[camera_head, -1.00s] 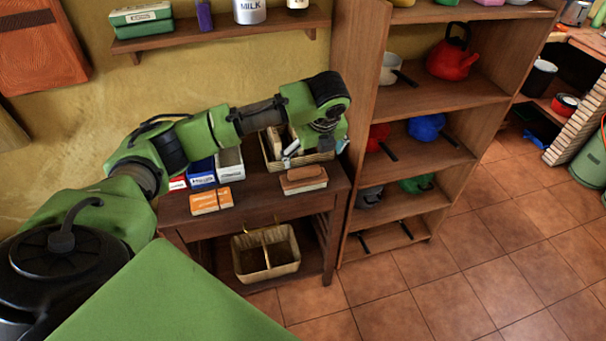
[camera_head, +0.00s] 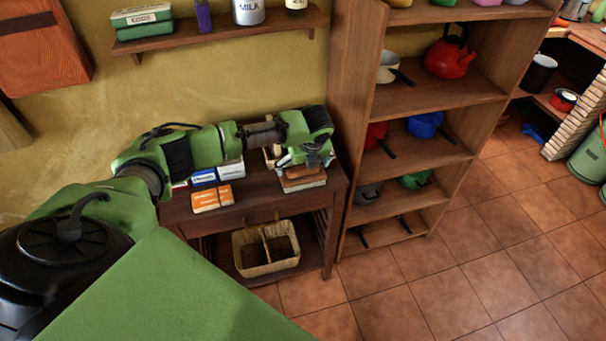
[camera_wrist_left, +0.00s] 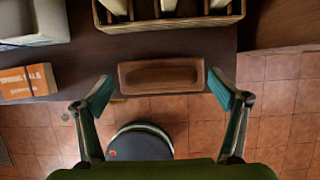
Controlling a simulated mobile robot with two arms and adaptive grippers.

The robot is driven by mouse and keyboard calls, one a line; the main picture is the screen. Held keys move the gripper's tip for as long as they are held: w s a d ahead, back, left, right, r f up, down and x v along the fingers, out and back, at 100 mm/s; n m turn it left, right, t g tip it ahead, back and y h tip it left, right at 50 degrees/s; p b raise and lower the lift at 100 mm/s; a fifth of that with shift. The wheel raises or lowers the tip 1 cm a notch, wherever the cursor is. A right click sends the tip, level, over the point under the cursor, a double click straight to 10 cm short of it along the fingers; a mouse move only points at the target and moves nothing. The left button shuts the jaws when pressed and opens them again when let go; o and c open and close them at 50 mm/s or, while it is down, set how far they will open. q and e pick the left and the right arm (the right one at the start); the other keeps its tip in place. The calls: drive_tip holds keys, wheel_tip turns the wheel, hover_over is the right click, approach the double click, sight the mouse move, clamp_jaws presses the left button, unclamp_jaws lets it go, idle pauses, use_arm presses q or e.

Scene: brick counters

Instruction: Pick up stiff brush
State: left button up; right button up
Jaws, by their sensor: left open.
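The stiff brush, a brown wooden block with pale bristles below (camera_head: 304,183), lies on the right front part of the dark wooden table (camera_head: 258,205). In the left wrist view the brush's wooden back (camera_wrist_left: 160,76) lies crosswise near the table's front edge. My left gripper (camera_head: 303,160) is above the brush, partly covering it in the head view. In the wrist view its two fingers (camera_wrist_left: 161,92) are spread wide, one near each end of the brush, with nothing held. The height gap is hard to judge. My right gripper is not in view.
A basket with several items (camera_wrist_left: 170,24) stands just behind the brush. Orange boxes (camera_head: 212,198) and blue and white boxes (camera_head: 203,178) stand to the left. A divided basket (camera_head: 266,262) is on the lower shelf. A tall shelf unit (camera_head: 345,130) rises close at right.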

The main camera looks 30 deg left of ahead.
use_arm(q)
drive_tip(key=shift+x, duration=0.85)
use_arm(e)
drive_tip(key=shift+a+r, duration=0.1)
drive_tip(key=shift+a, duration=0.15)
use_arm(q)
drive_tip(key=shift+c, duration=0.4)
drive_tip(key=c, duration=1.2)
drive_tip(key=shift+r, duration=0.1)
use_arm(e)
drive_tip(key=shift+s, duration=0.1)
